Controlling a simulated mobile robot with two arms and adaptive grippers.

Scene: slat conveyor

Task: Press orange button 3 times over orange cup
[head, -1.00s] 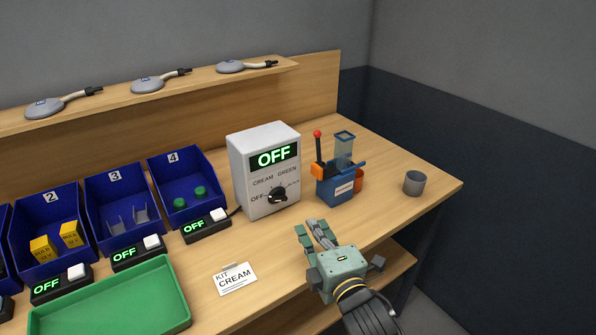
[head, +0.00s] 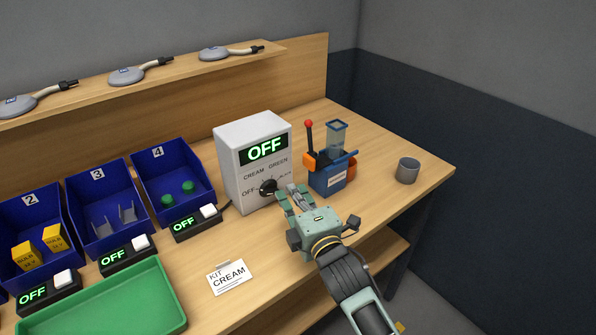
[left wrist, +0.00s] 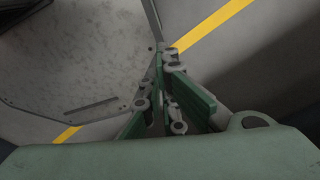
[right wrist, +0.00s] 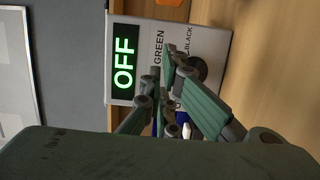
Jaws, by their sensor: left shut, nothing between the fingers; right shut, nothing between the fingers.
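I see no orange button and no orange cup. A white control box (head: 238,150) reads OFF and has a black knob (head: 267,187) on its front. My right gripper (head: 285,197) is shut and empty, its fingertips close to the knob; whether they touch it I cannot tell. In the right wrist view its fingers (right wrist: 172,62) overlap the knob (right wrist: 197,68). A blue device (head: 330,181) with orange parts and a red-tipped lever stands right of the box. A plain grey cup (head: 407,171) stands farther right. My left gripper (left wrist: 162,75) is shut and empty above the floor.
Blue bins (head: 188,211) with small parts, several OFF units (head: 186,227) with white buttons and a green tray (head: 174,299) fill the left. A KIT CREAM card (head: 229,278) lies in front. Grey handheld items (head: 126,76) lie on the shelf. The table around the cup is clear.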

